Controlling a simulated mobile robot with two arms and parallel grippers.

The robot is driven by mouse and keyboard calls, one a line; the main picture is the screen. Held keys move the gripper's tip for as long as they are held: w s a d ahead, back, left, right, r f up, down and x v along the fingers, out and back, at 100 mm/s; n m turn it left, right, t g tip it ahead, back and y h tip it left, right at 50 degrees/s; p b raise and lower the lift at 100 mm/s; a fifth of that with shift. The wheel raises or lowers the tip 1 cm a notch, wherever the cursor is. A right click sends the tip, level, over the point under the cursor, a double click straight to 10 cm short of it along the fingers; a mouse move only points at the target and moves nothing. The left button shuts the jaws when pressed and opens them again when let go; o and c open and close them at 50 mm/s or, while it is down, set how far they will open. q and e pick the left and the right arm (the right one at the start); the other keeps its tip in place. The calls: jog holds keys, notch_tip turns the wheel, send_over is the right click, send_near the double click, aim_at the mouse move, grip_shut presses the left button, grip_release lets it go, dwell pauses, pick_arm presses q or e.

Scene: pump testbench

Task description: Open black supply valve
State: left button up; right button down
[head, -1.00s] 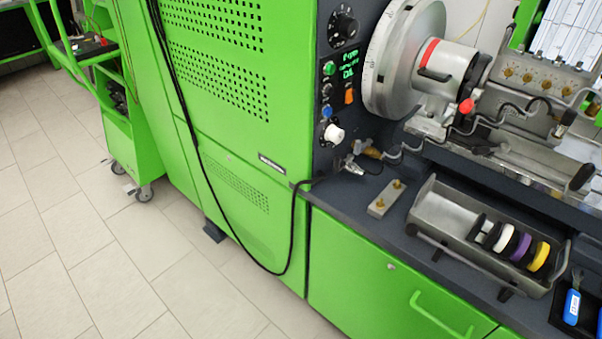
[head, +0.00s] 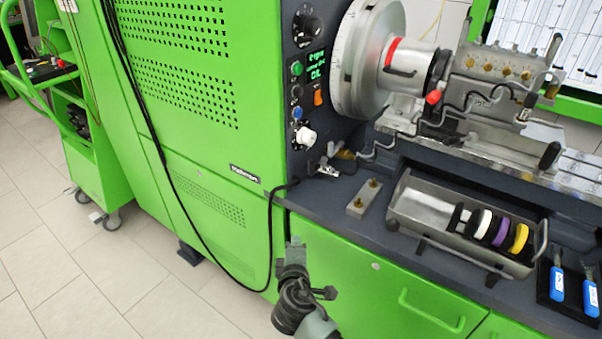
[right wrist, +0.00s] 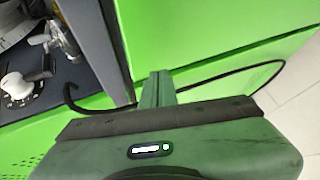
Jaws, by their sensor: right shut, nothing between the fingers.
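My right gripper (head: 294,246) is in the lower middle of the head view, in front of the green cabinet and below the bench's front edge. In the right wrist view its fingers (right wrist: 157,88) are shut together with nothing between them. A small metal valve fitting (head: 326,167) sits on the dark bench top below the white knob, above and right of my gripper and apart from it. It also shows at the upper left of the right wrist view (right wrist: 62,40). I cannot tell its handle position. The black hose (head: 283,188) ends near this fitting. My left gripper is not in view.
A white knob (head: 306,136) is on the dark control panel. A small metal block (head: 364,198) with brass studs and a metal tray (head: 404,234) with coloured rings stand on the bench. A green drawer handle (head: 432,312) sticks out below.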

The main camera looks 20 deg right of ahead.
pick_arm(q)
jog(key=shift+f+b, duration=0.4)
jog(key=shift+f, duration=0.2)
pick_arm(e)
notch_tip(320, 180, up, 17)
jog(key=t+h, duration=0.3)
jog(key=shift+d+r+m, duration=0.2)
jog(key=shift+m, duration=0.2)
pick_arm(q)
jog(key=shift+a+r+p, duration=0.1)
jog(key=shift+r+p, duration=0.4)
pick_arm(e)
jog(key=x, duration=1)
